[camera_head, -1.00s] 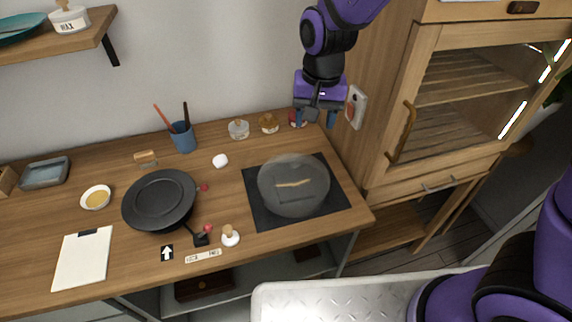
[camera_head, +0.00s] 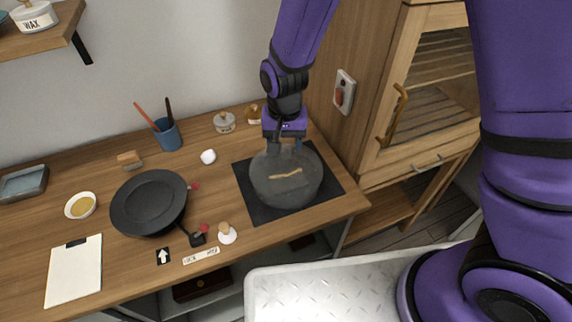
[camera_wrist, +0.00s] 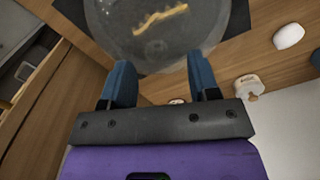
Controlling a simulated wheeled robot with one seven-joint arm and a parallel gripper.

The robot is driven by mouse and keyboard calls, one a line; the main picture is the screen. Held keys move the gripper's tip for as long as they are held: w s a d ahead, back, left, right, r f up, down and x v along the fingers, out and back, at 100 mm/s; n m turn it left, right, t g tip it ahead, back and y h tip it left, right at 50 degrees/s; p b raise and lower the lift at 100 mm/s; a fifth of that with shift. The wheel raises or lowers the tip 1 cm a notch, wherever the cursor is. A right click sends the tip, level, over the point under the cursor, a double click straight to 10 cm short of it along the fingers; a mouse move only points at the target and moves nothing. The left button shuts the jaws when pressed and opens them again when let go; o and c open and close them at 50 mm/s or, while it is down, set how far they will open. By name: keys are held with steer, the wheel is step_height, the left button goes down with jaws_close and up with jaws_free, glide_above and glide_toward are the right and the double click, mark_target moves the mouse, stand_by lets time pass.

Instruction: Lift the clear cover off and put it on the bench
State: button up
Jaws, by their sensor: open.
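The clear cover (camera_head: 287,181) is a transparent round dome on a dark square mat (camera_head: 254,207). A gold seam-like strip (camera_head: 286,174) shows inside it. In the wrist view the cover (camera_wrist: 196,28) fills the top middle, beyond the fingertips, with the gold strip (camera_wrist: 160,18) visible through it. My gripper (camera_head: 284,147) is at the cover's back edge in the head view. In the wrist view my gripper (camera_wrist: 160,80) has its two blue fingers wide apart, with nothing between them. I cannot tell whether the fingertips touch the cover.
The wooden bench (camera_head: 120,262) also holds a black round pan-like dish (camera_head: 149,203), a blue cup with tools (camera_head: 167,134), small jars (camera_head: 224,122) and a clipboard (camera_head: 75,270). A wooden cabinet (camera_head: 420,150) stands right. Bare bench lies left of the mat.

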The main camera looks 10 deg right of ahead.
mark_target(286, 152)
steer(key=shift+w+d+f, duration=0.1)
steer(key=shift+d+f, duration=0.1)
steer(key=shift+f, duration=1.65)
steer(key=shift+c, duration=0.2)
jaws_close()
steer(key=shift+r, duration=0.2)
